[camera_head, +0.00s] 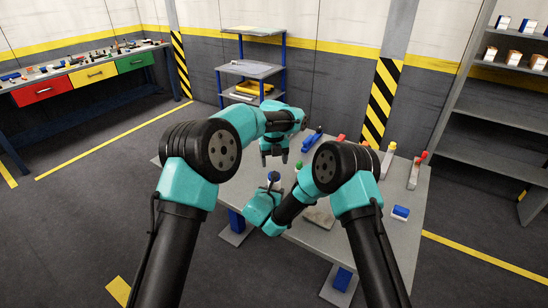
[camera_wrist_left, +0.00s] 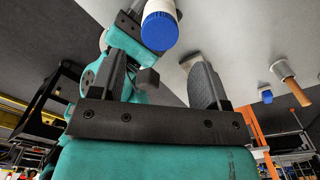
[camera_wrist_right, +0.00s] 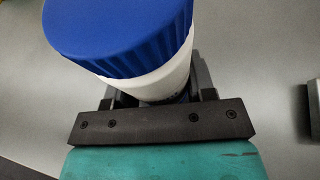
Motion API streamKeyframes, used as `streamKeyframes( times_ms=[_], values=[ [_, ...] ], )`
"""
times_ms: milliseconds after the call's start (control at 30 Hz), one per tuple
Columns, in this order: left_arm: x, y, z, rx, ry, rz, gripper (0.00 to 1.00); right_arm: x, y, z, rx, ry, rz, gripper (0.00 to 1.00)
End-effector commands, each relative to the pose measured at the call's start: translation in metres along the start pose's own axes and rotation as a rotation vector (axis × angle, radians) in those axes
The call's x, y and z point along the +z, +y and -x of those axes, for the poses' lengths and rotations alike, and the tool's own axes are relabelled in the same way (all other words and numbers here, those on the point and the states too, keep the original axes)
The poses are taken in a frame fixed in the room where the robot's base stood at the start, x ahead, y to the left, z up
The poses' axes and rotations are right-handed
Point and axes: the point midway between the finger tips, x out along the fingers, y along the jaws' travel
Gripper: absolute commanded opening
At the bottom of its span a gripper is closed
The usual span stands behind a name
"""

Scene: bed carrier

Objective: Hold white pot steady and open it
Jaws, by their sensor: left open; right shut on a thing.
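The white pot (camera_wrist_right: 155,80) has a ribbed blue lid (camera_wrist_right: 120,30), which is on it. In the head view the lid shows small and dark blue (camera_head: 274,175) at the left part of the table. My right gripper (camera_wrist_right: 150,98) is shut around the white body below the lid; its fingertips are partly hidden behind the pot. My left gripper (camera_head: 274,158) is open and empty, pointing down above the pot. In the left wrist view the blue lid (camera_wrist_left: 160,31) appears beyond the open fingers, apart from them.
The grey table (camera_head: 365,240) carries a flat board (camera_head: 319,215), a blue-and-white block (camera_head: 400,212), a blue tool (camera_head: 312,138) and a red-ended grey tool (camera_head: 417,170). A shelf rack (camera_head: 250,68) stands behind. The table's front right area is mostly clear.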

Motion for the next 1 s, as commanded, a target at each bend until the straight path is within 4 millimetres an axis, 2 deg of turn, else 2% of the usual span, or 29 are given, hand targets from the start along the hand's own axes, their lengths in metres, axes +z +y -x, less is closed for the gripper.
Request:
streamKeyframes(
  times_ms=[200, 433, 833, 1000],
  values=[
    [0.000, 0.001, -0.031, 0.002, 0.002, 0.000, 0.69, -0.001, 0.000, 0.000, 0.000, 0.001, 0.001, 0.00],
    [0.000, 0.000, -0.058, 0.001, 0.003, 0.000, 0.69, -0.001, 0.000, 0.000, 0.000, 0.001, 0.001, 0.00],
    [0.000, 0.000, -0.065, 0.000, 0.000, 0.000, 0.69, -0.001, 0.000, 0.000, 0.000, 0.001, 0.001, 0.00],
    [0.000, 0.000, -0.065, 0.000, 0.001, 0.000, 0.54, -0.001, 0.000, 0.000, 0.000, 0.001, 0.001, 0.00]
  ],
)
